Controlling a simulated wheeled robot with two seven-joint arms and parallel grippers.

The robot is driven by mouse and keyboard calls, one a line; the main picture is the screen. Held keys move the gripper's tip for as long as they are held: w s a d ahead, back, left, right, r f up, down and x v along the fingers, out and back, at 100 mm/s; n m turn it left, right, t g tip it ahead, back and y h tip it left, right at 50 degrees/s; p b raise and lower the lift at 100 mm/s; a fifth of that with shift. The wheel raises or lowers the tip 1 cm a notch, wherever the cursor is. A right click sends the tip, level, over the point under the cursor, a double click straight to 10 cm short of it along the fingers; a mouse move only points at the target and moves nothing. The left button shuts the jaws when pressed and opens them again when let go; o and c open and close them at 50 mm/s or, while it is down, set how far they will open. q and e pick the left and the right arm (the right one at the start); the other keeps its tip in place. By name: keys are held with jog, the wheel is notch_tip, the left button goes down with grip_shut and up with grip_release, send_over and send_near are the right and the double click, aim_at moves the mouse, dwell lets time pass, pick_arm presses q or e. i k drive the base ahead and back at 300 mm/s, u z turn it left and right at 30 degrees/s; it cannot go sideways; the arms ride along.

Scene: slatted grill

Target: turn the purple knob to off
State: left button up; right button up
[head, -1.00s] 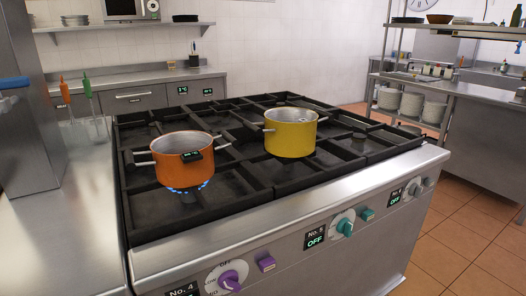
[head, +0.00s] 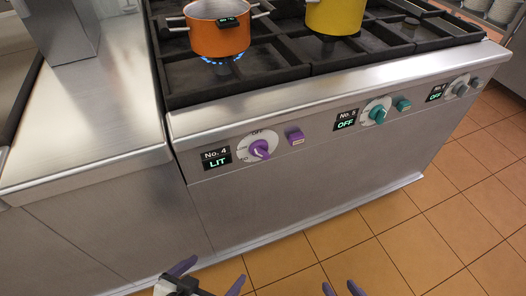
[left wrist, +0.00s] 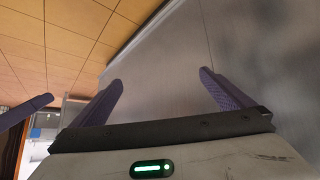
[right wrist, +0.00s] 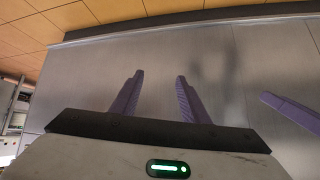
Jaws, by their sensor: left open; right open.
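The purple knob (head: 260,149) sits on a white dial on the stove's front panel, beside a display (head: 216,158) reading "No. 4 LIT". The knob is turned away from the OFF mark at the dial's top. A blue flame (head: 222,66) burns under the orange pot (head: 218,36). My left gripper (head: 210,274) is open and empty, low in front of the stove and well below the knob; its purple fingers also show in the left wrist view (left wrist: 162,92). My right gripper (head: 342,288) is open and empty to its right; it also shows in the right wrist view (right wrist: 158,84).
A purple button (head: 294,136) sits right of the knob. A teal knob (head: 378,115) with a "No. 5 OFF" display (head: 345,120) is further right. A yellow pot (head: 335,15) stands on the grates. A steel counter (head: 80,130) adjoins at left. The tiled floor (head: 390,245) is clear.

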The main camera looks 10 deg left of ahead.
aim_at(259, 149)
jog(key=z, duration=0.45)
jog(key=k, duration=0.95)
jog(key=u, duration=1.3)
jog(key=i, duration=0.5)
